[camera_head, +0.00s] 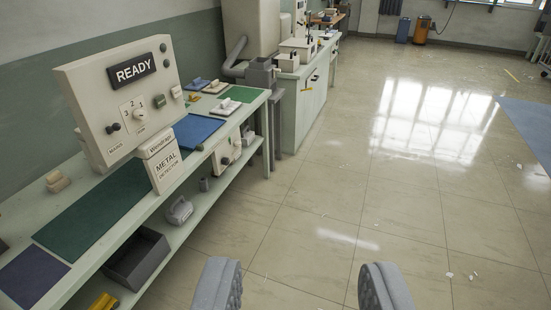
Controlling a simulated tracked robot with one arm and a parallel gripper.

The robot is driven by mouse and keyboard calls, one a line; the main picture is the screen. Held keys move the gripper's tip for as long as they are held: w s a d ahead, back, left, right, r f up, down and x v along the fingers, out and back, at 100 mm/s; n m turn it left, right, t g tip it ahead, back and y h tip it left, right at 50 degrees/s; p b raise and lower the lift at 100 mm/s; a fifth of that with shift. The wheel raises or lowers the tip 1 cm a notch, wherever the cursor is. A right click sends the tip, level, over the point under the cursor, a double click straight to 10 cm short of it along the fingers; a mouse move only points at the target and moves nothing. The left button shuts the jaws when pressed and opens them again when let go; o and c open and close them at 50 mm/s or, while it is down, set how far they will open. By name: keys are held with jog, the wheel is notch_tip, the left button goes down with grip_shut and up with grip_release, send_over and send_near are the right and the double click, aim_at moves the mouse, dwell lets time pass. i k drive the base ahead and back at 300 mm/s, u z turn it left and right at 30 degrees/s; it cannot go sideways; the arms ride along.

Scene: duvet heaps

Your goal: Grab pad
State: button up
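My gripper (302,290) shows as two grey padded fingers at the bottom edge. They are wide apart with only floor between them. I cannot tell which thing is the pad. Flat mats lie on the pale green bench (262,98) at the left: a dark green mat (95,218), a purple mat (32,277) and a blue mat (195,131). My gripper is to the right of the bench and touches none of them.
A metal detector panel (128,92) reading READY stands on the bench. A dark tray (138,260) and a grey object (180,210) sit on the lower shelf. Further benches (310,95) line the left wall. The tiled floor (400,190) is mostly clear, with small scraps.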

aim_at(226, 107)
jog(key=u, duration=0.05)
jog(key=i, duration=1.4)
jog(key=u, duration=0.35)
jog(key=i, duration=2.6)
jog(key=u, duration=0.2)
